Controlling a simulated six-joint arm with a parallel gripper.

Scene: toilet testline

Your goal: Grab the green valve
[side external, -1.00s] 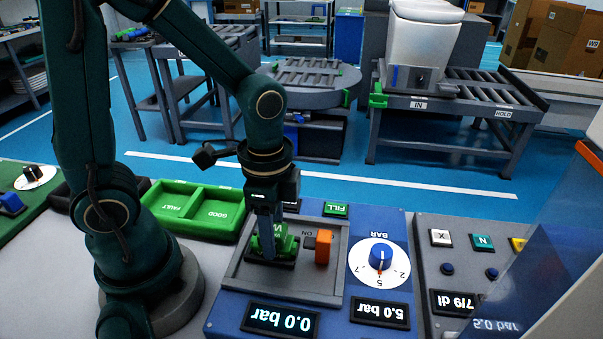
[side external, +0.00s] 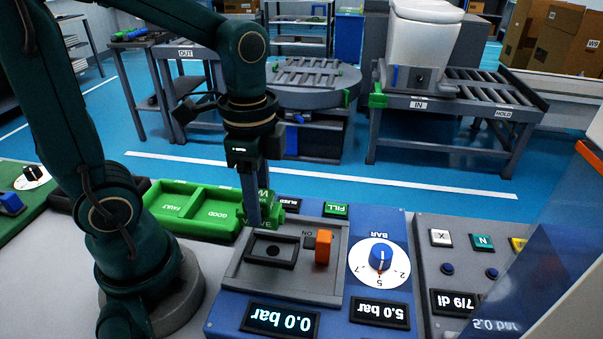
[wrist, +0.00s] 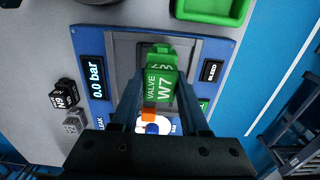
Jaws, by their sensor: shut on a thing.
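The green valve (side external: 266,209), marked "VALVE W7" in the wrist view (wrist: 161,89), is held between the fingers of my gripper (side external: 254,212). My gripper also shows in the wrist view (wrist: 159,101), with one finger on each side of the valve. The valve is raised clear of the grey recessed panel. The black socket (side external: 272,249) below it is empty, with a dark hole in its middle. In the side view, a finger hides part of the valve.
An orange switch (side external: 323,247) stands right of the socket. A blue pressure knob (side external: 381,257) is farther right. The green FAULT and GOOD tray (side external: 200,207) lies at left. Displays (side external: 281,319) line the front.

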